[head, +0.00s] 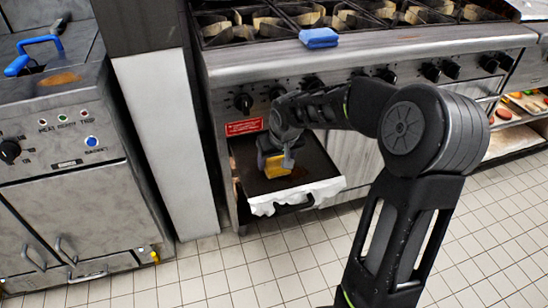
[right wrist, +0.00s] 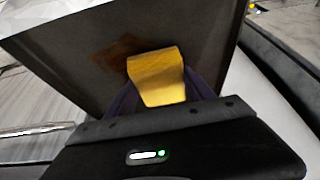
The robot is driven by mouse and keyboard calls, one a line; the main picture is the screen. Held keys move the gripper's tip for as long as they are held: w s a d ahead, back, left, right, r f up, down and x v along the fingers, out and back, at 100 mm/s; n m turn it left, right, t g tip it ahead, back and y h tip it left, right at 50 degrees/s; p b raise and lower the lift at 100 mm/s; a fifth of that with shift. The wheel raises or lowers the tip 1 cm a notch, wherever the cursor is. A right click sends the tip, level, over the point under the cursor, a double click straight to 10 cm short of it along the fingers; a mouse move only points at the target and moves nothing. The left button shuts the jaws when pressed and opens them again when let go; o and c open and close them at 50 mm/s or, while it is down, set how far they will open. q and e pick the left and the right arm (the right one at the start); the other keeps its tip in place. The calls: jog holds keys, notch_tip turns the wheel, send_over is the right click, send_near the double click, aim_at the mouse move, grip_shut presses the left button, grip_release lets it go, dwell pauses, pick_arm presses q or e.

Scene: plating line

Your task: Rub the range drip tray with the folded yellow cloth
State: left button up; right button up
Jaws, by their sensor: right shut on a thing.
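The range drip tray (head: 318,172) is pulled out below the range's knobs, a dark flat tray with a white cloth or liner hanging at its front edge. My right gripper (head: 275,160) is over the tray, shut on the folded yellow cloth (head: 272,166). In the right wrist view the yellow cloth (right wrist: 157,76) sits between the fingers, against or just above the dark tray surface (right wrist: 60,50); I cannot tell whether it touches. A brown stain (right wrist: 118,50) shows on the tray beside the cloth. My left gripper is not in view.
The range (head: 370,50) has burner grates on top and a blue folded cloth (head: 319,37) on its front ledge. A fryer-like unit (head: 60,150) with a blue handle stands at left. Shelves with food (head: 518,110) are at right. The tiled floor in front is clear.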

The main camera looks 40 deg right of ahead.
aim_at(280, 172)
jog(key=shift+s+a+f+b, duration=0.15)
jog(key=shift+s+a, duration=0.1)
jog(key=shift+s, duration=0.4)
jog(key=shift+s+a+r+b, duration=0.15)
jog(key=shift+s+a, duration=0.1)
jog(key=shift+s, duration=0.35)
jog(key=shift+f, duration=0.1)
jog(key=shift+s+a, duration=0.25)
jog(key=shift+s, duration=0.5)
jog(key=shift+s+a+b, duration=0.2)
jog(key=shift+s, duration=0.4)
jog(key=shift+s+a+b, duration=0.15)
jog(key=shift+s+a, duration=0.05)
jog(key=shift+s, duration=0.4)
jog(key=shift+s+d+p, duration=0.2)
jog(key=shift+d+p, duration=0.35)
jog(key=shift+d, duration=0.2)
jog(key=shift+s+d, duration=0.2)
jog(key=shift+d, duration=0.4)
